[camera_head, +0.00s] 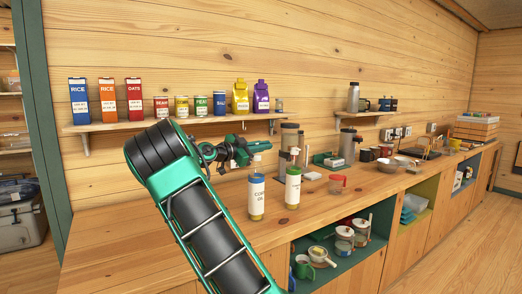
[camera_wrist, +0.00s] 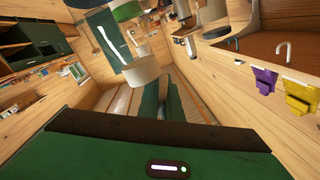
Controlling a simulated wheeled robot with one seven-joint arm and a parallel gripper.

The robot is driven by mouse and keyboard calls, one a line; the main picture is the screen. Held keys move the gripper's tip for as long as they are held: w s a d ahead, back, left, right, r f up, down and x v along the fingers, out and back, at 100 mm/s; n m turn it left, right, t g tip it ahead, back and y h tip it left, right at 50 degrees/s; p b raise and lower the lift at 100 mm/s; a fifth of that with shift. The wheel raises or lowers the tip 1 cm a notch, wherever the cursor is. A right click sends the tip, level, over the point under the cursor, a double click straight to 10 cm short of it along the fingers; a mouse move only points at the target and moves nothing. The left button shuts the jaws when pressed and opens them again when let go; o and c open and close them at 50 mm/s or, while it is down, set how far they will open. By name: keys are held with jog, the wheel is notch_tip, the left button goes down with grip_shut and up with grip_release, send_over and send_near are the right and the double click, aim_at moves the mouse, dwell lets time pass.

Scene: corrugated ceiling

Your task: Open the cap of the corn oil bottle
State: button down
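The corn oil bottle (camera_head: 257,198) stands upright on the wooden counter in the head view. It holds yellow liquid and has a white label and a pale cap (camera_head: 257,158) on top. A similar bottle with a green label (camera_head: 293,188) stands just to its right. My gripper (camera_head: 240,150) is in the air up and left of the corn oil bottle's cap, and I see no contact with it. In the wrist view my two dark green fingers (camera_wrist: 163,100) lie close together with nothing visible between them. Whether they are open or shut is unclear.
A wall shelf (camera_head: 170,122) with cartons, cans, and yellow and purple bags runs behind my arm. The counter (camera_head: 130,240) left of the bottles is clear.

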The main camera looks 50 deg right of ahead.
jog(key=w+n, duration=0.1)
jog(key=n, duration=0.3)
jog(key=w+n, duration=0.1)
jog(key=n, duration=0.3)
jog(key=w+n, duration=0.1)
jog(key=n, duration=0.3)
jog(key=shift+w+d+f, duration=0.15)
jog(key=shift+w+d, duration=0.1)
jog(key=shift+w, duration=0.05)
jog(key=shift+n, duration=0.3)
jog(key=c, duration=2.2)
grip_release()
